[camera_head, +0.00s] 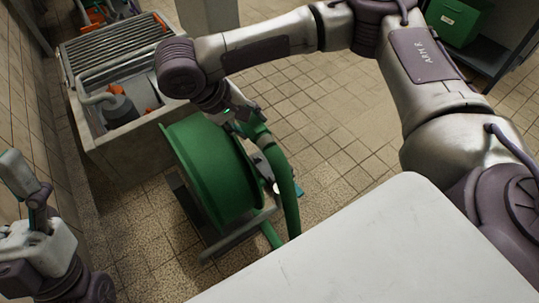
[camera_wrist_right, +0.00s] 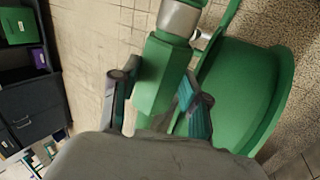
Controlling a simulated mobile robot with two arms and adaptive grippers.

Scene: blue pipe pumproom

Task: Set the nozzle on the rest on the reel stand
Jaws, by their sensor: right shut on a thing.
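The green nozzle (camera_wrist_right: 158,75), with a silver collar, is between the two fingers of my right gripper (camera_wrist_right: 158,103), which is shut on it. In the head view the right gripper (camera_head: 247,119) is beside the upper right edge of the green reel (camera_head: 207,170). A green hose (camera_head: 287,190) runs from the nozzle down toward the floor. The reel stand (camera_head: 240,236) is a grey frame under the reel. I cannot clearly make out the rest; the arm and hose cover part of that side. My left gripper (camera_head: 38,190) is at the left edge, away from the reel, its jaws unclear.
A stone trough (camera_head: 130,150) with a grating and a pump stands behind the reel. A white tabletop (camera_head: 385,245) fills the front right. A dark shelf with a green box (camera_head: 458,18) is at the upper right. Tiled floor is free right of the reel.

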